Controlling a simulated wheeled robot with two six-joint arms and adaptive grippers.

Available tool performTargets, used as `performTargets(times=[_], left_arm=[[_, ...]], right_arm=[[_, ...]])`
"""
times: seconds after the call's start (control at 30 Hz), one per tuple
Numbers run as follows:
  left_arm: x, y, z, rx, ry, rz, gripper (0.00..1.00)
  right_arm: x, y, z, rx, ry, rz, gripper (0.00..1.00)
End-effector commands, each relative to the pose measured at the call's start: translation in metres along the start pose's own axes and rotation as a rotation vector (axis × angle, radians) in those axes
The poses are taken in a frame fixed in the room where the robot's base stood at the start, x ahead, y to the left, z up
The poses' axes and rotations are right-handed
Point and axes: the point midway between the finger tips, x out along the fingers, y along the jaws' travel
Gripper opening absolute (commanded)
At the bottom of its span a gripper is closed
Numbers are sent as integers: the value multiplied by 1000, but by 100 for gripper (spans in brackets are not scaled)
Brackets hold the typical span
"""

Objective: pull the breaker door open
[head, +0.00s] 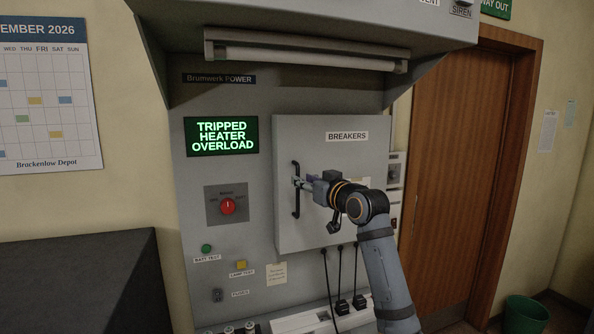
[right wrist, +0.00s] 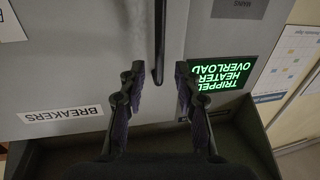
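The breaker door (head: 330,220) is a grey panel labelled BREAKERS and looks shut against the console. Its black vertical bar handle (head: 296,204) is near its left edge. My right gripper (head: 298,183) is at the handle, at about the middle of the bar in the head view. In the right wrist view, the two fingers of my right gripper (right wrist: 160,78) are spread apart. The handle (right wrist: 159,40) shows between them, with clear gaps on both sides. The gripper hides part of the door. My left gripper is in neither view.
A lit display (head: 222,136) reads TRIPPED HEATER OVERLOAD. A red rotary knob (head: 228,207) is left of the door. A hood with a lamp tube (head: 310,58) overhangs above. Black plugs with cables (head: 342,305) are below. A wooden door (head: 458,180) stands at right.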

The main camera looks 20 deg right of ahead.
Motion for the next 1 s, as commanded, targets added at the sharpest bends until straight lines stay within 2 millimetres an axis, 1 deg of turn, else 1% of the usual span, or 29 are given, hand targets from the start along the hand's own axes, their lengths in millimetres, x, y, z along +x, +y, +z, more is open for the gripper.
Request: performTargets(times=[0.03, 0.1, 0.23, 0.37, 0.57, 0.6, 0.63, 0.83, 1.0], left_arm=[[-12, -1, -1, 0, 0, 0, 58], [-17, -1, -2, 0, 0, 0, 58], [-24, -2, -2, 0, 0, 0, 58], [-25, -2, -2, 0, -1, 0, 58], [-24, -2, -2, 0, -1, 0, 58], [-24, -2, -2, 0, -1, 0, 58], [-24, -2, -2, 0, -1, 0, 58], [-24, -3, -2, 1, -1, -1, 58], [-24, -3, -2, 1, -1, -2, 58]], right_arm=[[10, 0, -6, 3, -2, 0, 33], [23, 0, -5, 1, -3, 0, 33], [39, 0, -3, 0, -1, 1, 33], [46, 1, 0, -1, -1, 2, 33], [46, 1, 1, -2, 0, 2, 33], [46, 1, 1, -2, 0, 2, 31], [46, 1, 1, -2, 0, 2, 27], [46, 1, 1, -1, 0, 2, 0], [46, 1, 1, -1, 0, 2, 0]])
